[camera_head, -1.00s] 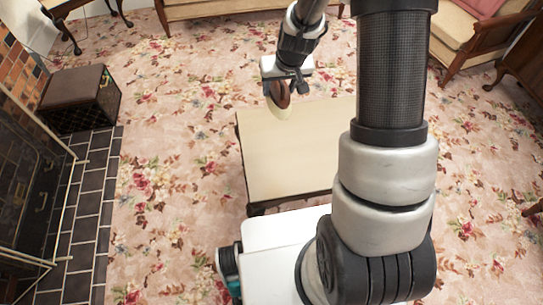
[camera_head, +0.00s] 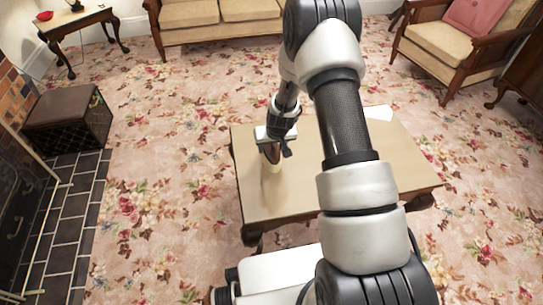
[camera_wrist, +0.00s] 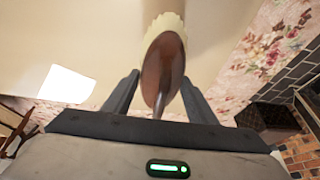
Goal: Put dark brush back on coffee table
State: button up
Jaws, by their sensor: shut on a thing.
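The dark brush (camera_head: 270,153) has a brown oval back and pale bristles. My gripper (camera_head: 276,146) is shut on it, over the left part of the coffee table (camera_head: 300,190). In the wrist view the brush (camera_wrist: 163,72) stands between the two fingers of my gripper (camera_wrist: 160,95), its narrow end toward the palm and its bristles pointing away. The table's pale tan top (camera_wrist: 70,35) fills much of that view behind it. I cannot tell whether the bristles touch the top. My arm hides part of the table.
A white sheet (camera_head: 377,113) lies at the table's far right. Around the table is open flowered carpet. A brown box-like stool (camera_head: 68,120) stands left by the fireplace hearth (camera_head: 60,220). A sofa (camera_head: 220,15) and an armchair (camera_head: 460,45) stand at the back.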

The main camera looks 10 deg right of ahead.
aim_at(271, 153)
notch_tip(271, 153, down, 4)
jog(key=shift+r+b, duration=0.15)
jog(key=shift+b, duration=0.4)
jog(key=o, duration=1.1)
